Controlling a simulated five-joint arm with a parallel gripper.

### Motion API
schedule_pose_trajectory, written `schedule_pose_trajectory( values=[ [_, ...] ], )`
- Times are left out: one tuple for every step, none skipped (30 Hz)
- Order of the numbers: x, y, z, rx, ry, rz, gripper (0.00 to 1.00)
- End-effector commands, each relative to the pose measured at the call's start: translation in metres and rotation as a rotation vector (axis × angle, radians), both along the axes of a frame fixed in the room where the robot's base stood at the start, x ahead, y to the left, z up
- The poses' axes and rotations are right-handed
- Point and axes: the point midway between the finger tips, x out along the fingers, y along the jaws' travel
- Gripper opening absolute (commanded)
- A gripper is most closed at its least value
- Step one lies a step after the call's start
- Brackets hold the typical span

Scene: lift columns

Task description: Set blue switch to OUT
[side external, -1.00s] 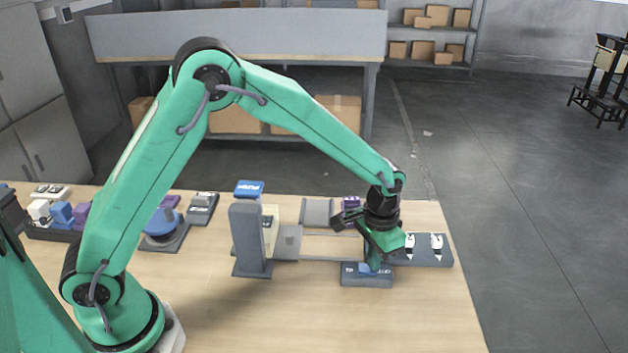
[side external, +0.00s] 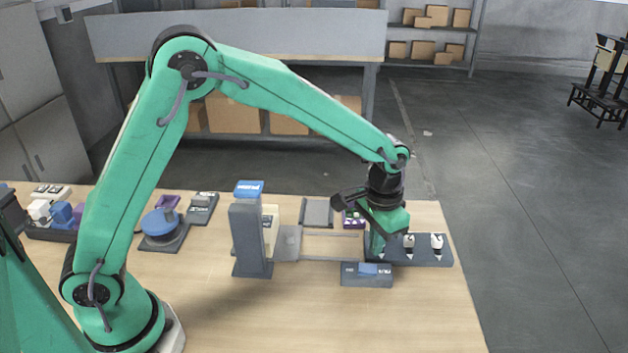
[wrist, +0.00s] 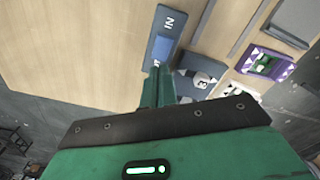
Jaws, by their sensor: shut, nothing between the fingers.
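The blue switch is a blue slider (side external: 368,269) on a dark grey base (side external: 360,281) at the front of the work area. In the wrist view, the base has IN printed at its upper end. The blue slider (wrist: 161,49) sits below that label, toward the opposite end. White marking just past the slider is partly hidden by my gripper and cannot be read. My gripper (side external: 377,252) is shut and empty, just behind the base in the side view. In the wrist view, its green fingers (wrist: 158,85) point at the slider's lower end; I cannot tell whether they touch.
A dark panel with white knobs (side external: 437,243) stands right of my gripper. A purple-framed block (side external: 353,218) is behind it. A grey upright with a blue top (side external: 249,188) stands left. The table front is clear.

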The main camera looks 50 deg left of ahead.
Motion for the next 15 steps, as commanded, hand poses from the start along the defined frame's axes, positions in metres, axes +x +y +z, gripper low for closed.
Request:
schedule_pose_trajectory(
  values=[
    [0.000,0.000,0.003,-0.001,-0.002,0.000,0.00],
    [0.000,0.000,0.005,-0.001,-0.002,0.000,0.00],
    [0.000,0.000,0.007,-0.001,-0.002,0.000,0.00],
    [0.000,0.000,0.009,-0.001,-0.002,0.000,0.00],
    [0.000,0.000,0.010,0.000,-0.001,0.000,0.00],
    [0.000,0.000,0.012,0.000,-0.001,0.000,0.00],
    [0.000,0.000,0.014,0.000,-0.001,0.000,0.00],
    [0.000,0.000,0.016,0.000,-0.001,0.000,0.00],
    [0.000,0.000,0.017,0.000,-0.001,0.000,0.00],
    [0.000,0.000,0.018,0.000,-0.001,0.000,0.00],
    [0.000,0.000,0.019,0.000,-0.001,0.000,0.00],
    [0.000,0.000,0.020,0.000,-0.001,0.000,0.00],
    [0.000,0.000,0.021,0.000,-0.001,0.000,0.00],
    [0.000,0.000,0.021,0.000,-0.001,0.000,0.00],
    [0.000,0.000,0.021,0.000,-0.001,0.000,0.00]
  ],
)
